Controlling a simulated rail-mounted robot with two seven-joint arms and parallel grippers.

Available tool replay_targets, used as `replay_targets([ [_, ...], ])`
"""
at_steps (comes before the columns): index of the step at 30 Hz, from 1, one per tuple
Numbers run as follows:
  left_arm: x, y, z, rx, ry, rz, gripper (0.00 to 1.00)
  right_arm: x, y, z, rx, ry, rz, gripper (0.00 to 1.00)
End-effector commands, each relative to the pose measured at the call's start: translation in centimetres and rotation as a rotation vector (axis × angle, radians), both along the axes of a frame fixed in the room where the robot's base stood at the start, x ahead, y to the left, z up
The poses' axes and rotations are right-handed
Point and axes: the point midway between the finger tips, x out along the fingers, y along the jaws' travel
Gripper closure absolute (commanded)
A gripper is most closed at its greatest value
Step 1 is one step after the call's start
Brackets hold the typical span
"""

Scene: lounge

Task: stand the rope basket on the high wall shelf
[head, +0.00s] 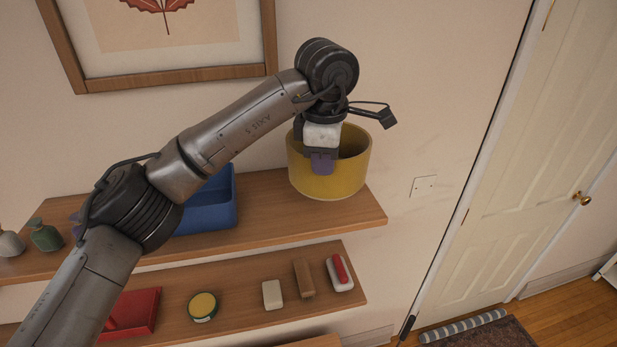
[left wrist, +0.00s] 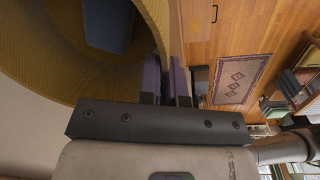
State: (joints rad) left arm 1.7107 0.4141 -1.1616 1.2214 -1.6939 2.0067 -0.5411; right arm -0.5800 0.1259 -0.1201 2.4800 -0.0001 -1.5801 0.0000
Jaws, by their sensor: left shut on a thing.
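The rope basket (head: 327,181) is yellow, round and open at the top. It is upright at the right end of the upper wall shelf (head: 265,205). I cannot tell whether its base touches the board or hangs just above it. My left gripper (head: 322,162) is shut on the near side of its rim, one purple finger showing outside the wall. In the left wrist view, the basket (left wrist: 150,22) fills the upper left beside the purple fingers (left wrist: 166,80), and a blue shape (left wrist: 107,24) shows within its opening. My right gripper is not in view.
A blue bin (head: 213,205) stands left of the basket, partly behind my arm. Small bottles (head: 46,236) stand at the far left. The lower shelf (head: 240,312) holds a red tray (head: 139,312), a round tin (head: 203,306) and several small blocks. A framed picture (head: 180,78) hangs above.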

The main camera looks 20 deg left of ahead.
Motion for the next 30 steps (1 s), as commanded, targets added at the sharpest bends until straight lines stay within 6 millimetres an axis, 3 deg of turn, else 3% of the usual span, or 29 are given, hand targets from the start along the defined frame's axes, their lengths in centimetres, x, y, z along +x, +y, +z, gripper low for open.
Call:
replay_targets([
  [3,0.3,1.6,-0.7,0.000,0.001,0.003,1.00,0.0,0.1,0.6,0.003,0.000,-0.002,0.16],
  [9,0.6,2.7,-1.6,0.000,-0.002,0.001,1.00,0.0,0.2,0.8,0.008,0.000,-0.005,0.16],
  [14,0.7,2.8,-2.1,0.000,-0.001,0.000,1.00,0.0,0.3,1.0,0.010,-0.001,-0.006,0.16],
  [24,0.6,2.8,-5.6,-0.001,0.000,0.001,1.00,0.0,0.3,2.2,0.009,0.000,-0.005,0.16],
  [30,0.6,2.8,-5.7,-0.001,-0.001,0.001,1.00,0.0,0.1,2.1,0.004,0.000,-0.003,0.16],
])
